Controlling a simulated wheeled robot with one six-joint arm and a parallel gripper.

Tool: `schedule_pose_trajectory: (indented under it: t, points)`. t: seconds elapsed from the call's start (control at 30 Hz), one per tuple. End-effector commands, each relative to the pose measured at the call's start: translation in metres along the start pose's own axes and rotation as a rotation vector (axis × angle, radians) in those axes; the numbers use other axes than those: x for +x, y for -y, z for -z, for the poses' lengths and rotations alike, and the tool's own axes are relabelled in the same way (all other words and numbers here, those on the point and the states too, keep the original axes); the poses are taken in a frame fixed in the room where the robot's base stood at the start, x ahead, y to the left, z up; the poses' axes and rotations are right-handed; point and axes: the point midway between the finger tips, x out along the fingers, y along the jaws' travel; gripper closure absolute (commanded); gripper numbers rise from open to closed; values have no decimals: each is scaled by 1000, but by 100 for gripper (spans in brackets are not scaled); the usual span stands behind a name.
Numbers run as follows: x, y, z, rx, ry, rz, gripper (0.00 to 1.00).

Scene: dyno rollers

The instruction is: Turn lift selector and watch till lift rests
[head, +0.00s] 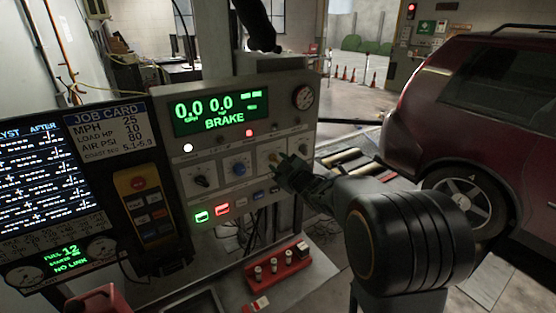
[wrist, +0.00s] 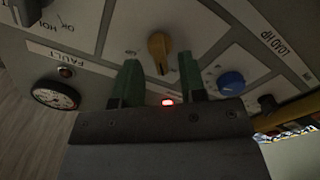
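A control panel (head: 185,165) carries a row of knobs. A yellow knob (wrist: 158,50) with a pointer shape sits ahead of and between the two green fingers of my gripper (wrist: 160,75). The fingers are spread apart with a visible gap, and I see no contact with the knob. In the head view my gripper (head: 283,168) is at the panel face and covers much of the yellow knob's area. A black knob (head: 302,145) is to its right. I cannot read which knob is marked as the lift selector.
A blue knob (head: 239,168) and another black knob (head: 201,181) are left of my gripper. The display (head: 220,113) reads BRAKE with zeros. Lit green and red buttons (head: 222,208) are below. A red tray (head: 277,275) stands beneath. A dark red car (head: 470,110) is at the right by the rollers (head: 350,160).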

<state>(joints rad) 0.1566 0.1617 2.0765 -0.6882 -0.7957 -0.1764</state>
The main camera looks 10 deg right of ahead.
Motion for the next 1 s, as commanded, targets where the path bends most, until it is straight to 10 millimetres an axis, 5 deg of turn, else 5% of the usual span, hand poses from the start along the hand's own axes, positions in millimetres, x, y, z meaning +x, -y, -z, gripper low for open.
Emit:
schedule_pose_trajectory:
  t: [0.53,0.9,1.0]
  points:
    - [14,0,0,0,0,0,63]
    - [14,0,0,0,0,0,98]
    - [14,0,0,0,0,0,100]
